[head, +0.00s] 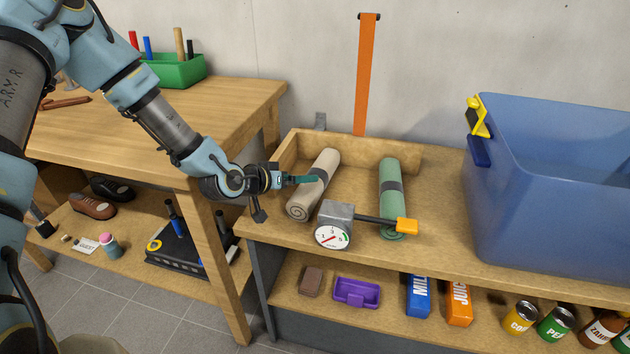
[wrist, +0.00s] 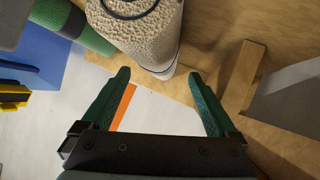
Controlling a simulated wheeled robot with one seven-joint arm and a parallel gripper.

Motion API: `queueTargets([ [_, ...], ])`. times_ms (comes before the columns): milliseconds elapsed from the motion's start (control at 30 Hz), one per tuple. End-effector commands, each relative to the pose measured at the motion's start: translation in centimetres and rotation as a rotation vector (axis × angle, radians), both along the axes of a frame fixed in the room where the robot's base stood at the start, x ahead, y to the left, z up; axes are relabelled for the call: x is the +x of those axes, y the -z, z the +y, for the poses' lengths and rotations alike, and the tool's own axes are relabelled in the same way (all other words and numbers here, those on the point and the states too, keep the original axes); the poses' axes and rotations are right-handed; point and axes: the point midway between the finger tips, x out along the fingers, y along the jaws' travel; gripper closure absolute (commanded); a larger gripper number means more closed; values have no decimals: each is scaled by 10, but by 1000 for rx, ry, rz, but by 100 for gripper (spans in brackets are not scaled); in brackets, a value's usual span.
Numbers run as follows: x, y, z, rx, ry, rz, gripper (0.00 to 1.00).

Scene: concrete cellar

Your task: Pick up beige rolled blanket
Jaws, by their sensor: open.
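The beige rolled blanket (head: 305,200) lies in a shallow wooden tray (head: 405,155) on the shelf top, with a dark band around its middle. It fills the top middle of the wrist view (wrist: 150,40). My gripper (head: 313,179) is at the blanket's left side and above it in the head view, its teal fingers overlapping the band. In the wrist view my gripper (wrist: 158,75) is open, with the fingers spread and nothing held between them. The blanket appears just beyond the fingertips. Whether a finger touches it, I cannot tell.
A green rolled blanket (head: 391,173) lies to the right in the tray. A grey dial gauge (head: 335,225) with an orange-tipped handle stands close in front. A blue bin (head: 560,190) stands at the right. An orange strap (head: 367,75) hangs on the wall behind. A wooden workbench (head: 190,110) stands left.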

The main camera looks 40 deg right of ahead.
Motion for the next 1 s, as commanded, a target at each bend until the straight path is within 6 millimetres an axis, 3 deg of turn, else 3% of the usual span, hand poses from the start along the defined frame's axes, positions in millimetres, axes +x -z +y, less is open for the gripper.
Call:
queueTargets([
  [500, 4, 24, -49, 1, 0, 1, 6],
  [767, 5, 27, -52, 1, 0, 0, 6],
  [1000, 5, 27, -52, 1, 0, 0, 30],
])
